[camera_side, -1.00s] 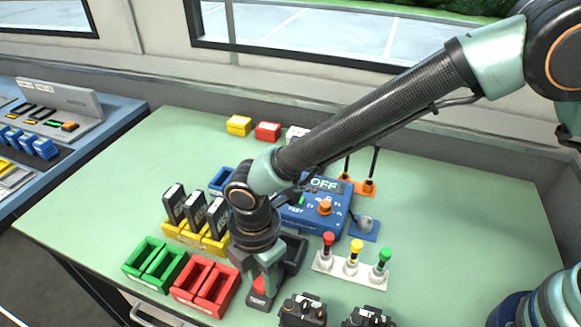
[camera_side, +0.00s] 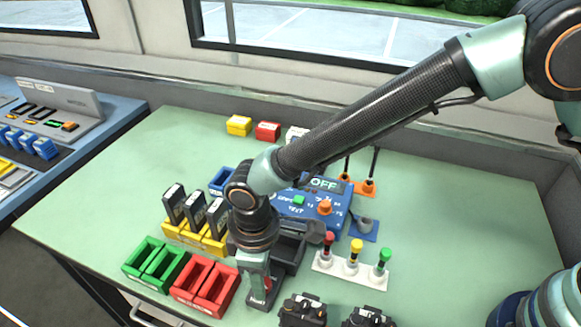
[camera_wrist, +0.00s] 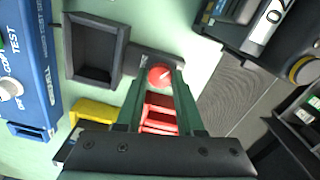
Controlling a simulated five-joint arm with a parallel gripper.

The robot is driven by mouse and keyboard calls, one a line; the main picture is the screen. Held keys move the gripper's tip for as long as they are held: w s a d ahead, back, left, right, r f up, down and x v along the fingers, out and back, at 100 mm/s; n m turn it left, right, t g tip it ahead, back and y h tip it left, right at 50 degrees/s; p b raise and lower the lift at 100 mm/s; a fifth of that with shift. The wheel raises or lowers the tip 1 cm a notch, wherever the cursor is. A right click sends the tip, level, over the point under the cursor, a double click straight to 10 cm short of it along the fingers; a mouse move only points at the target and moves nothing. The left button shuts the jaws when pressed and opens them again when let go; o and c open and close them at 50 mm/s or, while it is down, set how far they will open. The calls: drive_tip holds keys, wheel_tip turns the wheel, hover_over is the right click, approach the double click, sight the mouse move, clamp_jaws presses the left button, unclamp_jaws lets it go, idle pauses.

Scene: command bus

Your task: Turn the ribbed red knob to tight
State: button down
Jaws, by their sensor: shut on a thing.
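The red knob (camera_wrist: 160,77) sits between my fingertips in the wrist view, with a pale mark on its top. It stands on a dark base (camera_wrist: 143,58) beside a black open tray. In the side view my gripper (camera_side: 262,287) points straight down at the dark base near the table's front edge, and a finger largely hides the knob there. My gripper (camera_wrist: 160,80) is shut on the knob from both sides. The label on the base is too small to read now, and I cannot tell the knob's setting.
Red bins (camera_side: 187,288) stand close to the left of my gripper, with green bins (camera_side: 147,258) beyond. Black blocks (camera_side: 303,311) stand close at the right. The black open tray (camera_side: 293,262) and blue tester box (camera_side: 322,207) lie behind. Colored plungers (camera_side: 352,258) stand at right.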

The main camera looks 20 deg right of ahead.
drive_tip(key=m, duration=0.5)
drive_tip(key=shift+m, duration=0.3)
drive_tip(key=m, duration=0.4)
drive_tip(key=shift+r+m, duration=0.1)
drive_tip(key=shift+m, duration=0.6)
drive_tip(key=c, duration=0.5)
unclamp_jaws()
wheel_tip(320, 180, up, 12)
drive_tip(key=shift+w, duration=0.1)
